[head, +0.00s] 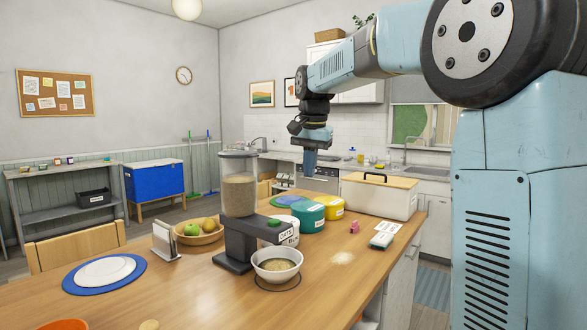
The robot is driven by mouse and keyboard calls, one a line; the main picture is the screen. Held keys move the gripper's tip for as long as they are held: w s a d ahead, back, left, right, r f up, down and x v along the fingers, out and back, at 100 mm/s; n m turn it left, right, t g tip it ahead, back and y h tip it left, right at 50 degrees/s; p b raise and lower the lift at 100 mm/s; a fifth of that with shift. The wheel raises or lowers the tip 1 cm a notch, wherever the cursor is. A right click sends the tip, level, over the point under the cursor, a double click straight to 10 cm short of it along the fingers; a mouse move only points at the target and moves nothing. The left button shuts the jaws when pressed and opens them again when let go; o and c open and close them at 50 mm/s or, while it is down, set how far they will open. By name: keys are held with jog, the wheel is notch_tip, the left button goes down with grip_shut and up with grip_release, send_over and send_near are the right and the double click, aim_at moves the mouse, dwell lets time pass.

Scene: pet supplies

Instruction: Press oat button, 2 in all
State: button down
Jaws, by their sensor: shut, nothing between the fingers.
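An oat dispenser (239,199) with a clear hopper of tan oats stands on the wooden table on a dark base. A green button (274,222) sits on top of its dark arm, above a label that reads OATS. A white bowl (277,262) stands under the spout, inside a dark ring, with oats in it. My gripper (309,175) points down, shut and empty, in the air above and to the right of the button, apart from it. Its fingertips are small in this view.
Teal and yellow canisters (305,215) and a white box with a wooden lid (382,197) stand behind the dispenser. A fruit bowl (200,232) is at its left. A white device (382,239) and spilled oats (342,258) lie at right.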

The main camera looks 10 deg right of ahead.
jog(key=s+d+f+n+t, duration=0.1)
jog(key=s+f, duration=0.3)
jog(key=s, duration=0.6)
jog(key=s+d+f+n+t, duration=0.1)
jog(key=s+d+f+n, duration=0.2)
jog(key=s, duration=0.7)
jog(key=s+d+f+n+t, duration=0.1)
jog(key=s+d+f, duration=0.3)
jog(key=s, duration=0.6)
notch_tip(320, 180, down, 2)
jog(key=shift+s+d+f+n, duration=0.15)
jog(key=shift+s+n, duration=0.25)
